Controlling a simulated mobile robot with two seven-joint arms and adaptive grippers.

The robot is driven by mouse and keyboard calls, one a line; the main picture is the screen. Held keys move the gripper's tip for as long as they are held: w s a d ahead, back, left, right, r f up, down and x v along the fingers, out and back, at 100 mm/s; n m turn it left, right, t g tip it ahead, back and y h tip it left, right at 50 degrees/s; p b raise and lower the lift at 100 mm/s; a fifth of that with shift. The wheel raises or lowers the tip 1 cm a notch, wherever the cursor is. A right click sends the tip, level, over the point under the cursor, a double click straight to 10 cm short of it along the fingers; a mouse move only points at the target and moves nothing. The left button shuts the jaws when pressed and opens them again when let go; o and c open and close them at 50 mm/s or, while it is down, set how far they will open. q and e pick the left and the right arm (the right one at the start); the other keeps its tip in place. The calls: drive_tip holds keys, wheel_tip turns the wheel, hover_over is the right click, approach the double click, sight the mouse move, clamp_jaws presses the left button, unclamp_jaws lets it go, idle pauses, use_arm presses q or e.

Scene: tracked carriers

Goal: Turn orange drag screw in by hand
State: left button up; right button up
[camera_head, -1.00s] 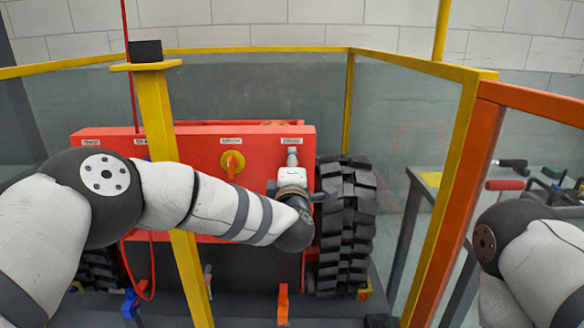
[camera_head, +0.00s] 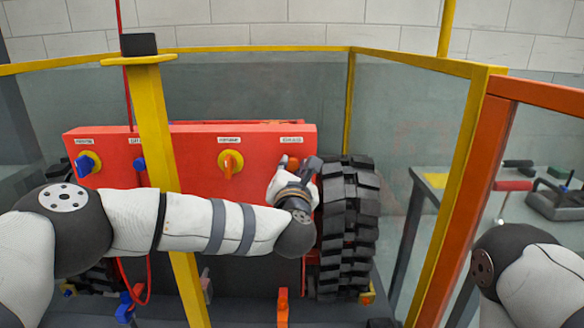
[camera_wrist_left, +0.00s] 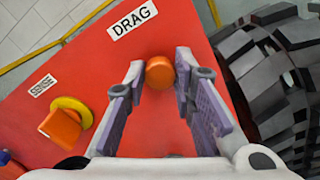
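The orange drag screw (camera_wrist_left: 160,72) sticks out of the red panel (camera_wrist_left: 75,110), below a white label reading DRAG (camera_wrist_left: 132,19). In the head view a bit of the screw (camera_head: 292,163) shows by my left gripper (camera_head: 302,165) at the panel's upper right. In the wrist view my left gripper (camera_wrist_left: 161,68) is open, with its two purple-padded fingers on either side of the screw. A gap shows on both sides; how deep the screw sits between the fingers I cannot tell. My right gripper is out of view; only part of that arm shows at right.
An orange knob on a yellow disc (camera_wrist_left: 60,127) sits left of the screw. A black treaded wheel (camera_head: 347,225) stands close on the right. A blue knob (camera_head: 88,164) is at the panel's left. A yellow post (camera_head: 155,120) and rail stand in front.

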use_arm(q)
drive_tip(key=m, duration=0.3)
drive_tip(key=r+m+p, duration=0.1)
drive_tip(key=m, duration=0.2)
drive_tip(key=shift+r, duration=0.1)
drive_tip(key=shift+m, duration=1.2)
drive_tip(key=shift+w+a+f+m, duration=0.1)
drive_tip(key=shift+f+m, duration=0.35)
drive_tip(key=shift+m, duration=0.25)
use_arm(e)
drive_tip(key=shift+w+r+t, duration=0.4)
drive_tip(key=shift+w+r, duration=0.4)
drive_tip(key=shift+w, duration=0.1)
